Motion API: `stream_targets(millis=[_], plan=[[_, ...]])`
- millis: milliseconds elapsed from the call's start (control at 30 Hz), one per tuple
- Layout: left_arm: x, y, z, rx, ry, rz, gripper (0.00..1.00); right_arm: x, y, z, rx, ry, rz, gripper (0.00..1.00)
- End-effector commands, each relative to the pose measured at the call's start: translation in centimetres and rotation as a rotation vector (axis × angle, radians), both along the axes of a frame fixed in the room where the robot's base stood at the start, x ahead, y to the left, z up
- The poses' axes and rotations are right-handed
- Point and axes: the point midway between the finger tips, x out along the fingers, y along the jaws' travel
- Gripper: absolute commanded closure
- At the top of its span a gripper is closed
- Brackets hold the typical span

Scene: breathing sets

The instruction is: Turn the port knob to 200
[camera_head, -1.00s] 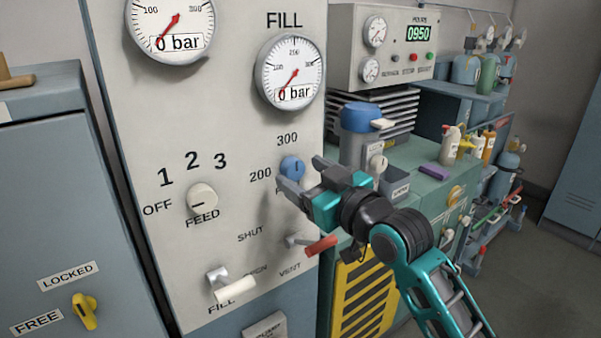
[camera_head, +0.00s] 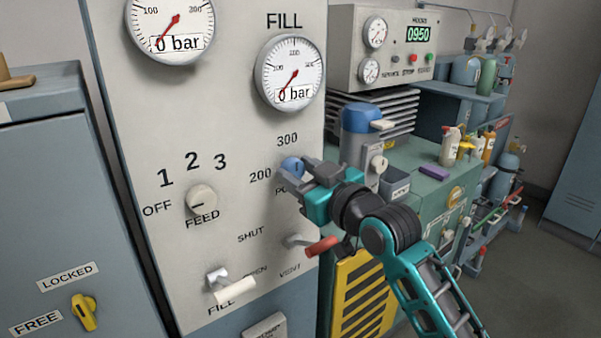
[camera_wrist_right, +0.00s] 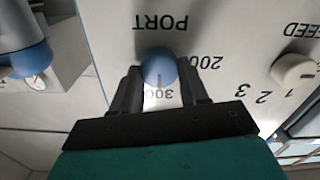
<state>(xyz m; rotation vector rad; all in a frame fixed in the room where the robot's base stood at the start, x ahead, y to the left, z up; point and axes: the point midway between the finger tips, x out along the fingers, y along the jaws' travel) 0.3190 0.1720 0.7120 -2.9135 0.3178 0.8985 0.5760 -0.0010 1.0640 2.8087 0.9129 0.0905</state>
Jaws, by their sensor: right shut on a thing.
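The port knob (camera_head: 291,167) is a round blue knob on the pale panel, with 200 printed to its left and 300 above it in the head view. My right gripper (camera_head: 287,173) is at the knob, its fingers on either side. In the right wrist view, the knob (camera_wrist_right: 158,68) sits between the two fingertips of the gripper (camera_wrist_right: 158,80), and the gripper is shut on it. In that upside-down view the knob's pale mark points toward the 300 label. The PORT label is partly hidden by the gripper in the head view. My left gripper is not in view.
The white feed knob (camera_head: 202,199) is to the left. Below are the white fill lever (camera_head: 233,290) and red vent lever (camera_head: 320,246), the latter close under my right gripper. Two gauges, one the fill gauge (camera_head: 290,73), read 0 bar. A green bench (camera_head: 425,185) stands at right.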

Motion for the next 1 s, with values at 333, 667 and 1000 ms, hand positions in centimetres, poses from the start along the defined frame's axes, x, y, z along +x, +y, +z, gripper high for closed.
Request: stream_targets(millis=[333,667,1000], plan=[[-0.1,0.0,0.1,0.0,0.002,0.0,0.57,0.0,0.0,0.0,-0.017,-0.011,0.0,0.87],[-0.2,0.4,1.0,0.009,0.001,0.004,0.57,0.0,0.0,0.2,-0.162,-0.112,0.0,0.87],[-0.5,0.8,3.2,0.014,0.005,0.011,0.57,-0.1,0.1,0.2,-0.417,-0.297,0.001,0.87]])
